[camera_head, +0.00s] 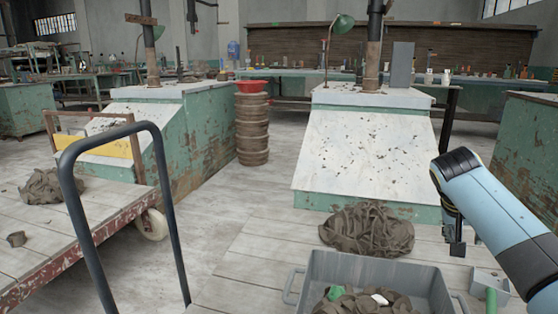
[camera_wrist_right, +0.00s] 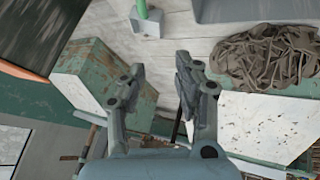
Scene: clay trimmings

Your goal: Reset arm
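My right gripper (camera_head: 456,238) hangs at the end of the blue and black arm on the right in the head view, above the pale plank surface. It is just right of a pile of brown clay trimmings (camera_head: 368,230) and apart from it. In the right wrist view the two fingers (camera_wrist_right: 157,78) are spread with nothing between them. The clay pile also shows in that view (camera_wrist_right: 262,55), at the upper right. A grey bin (camera_head: 425,270) in front of the pile holds more brown trimmings, a green piece and a white piece. My left gripper is not in view.
A small grey box (camera_head: 488,281) with a green upright piece stands right of the bin. A dark tubular handle (camera_head: 172,215) rises at the left. A low cart (camera_head: 70,240) with another clay pile stands farther left. Sloped white-topped benches (camera_head: 360,155) stand behind.

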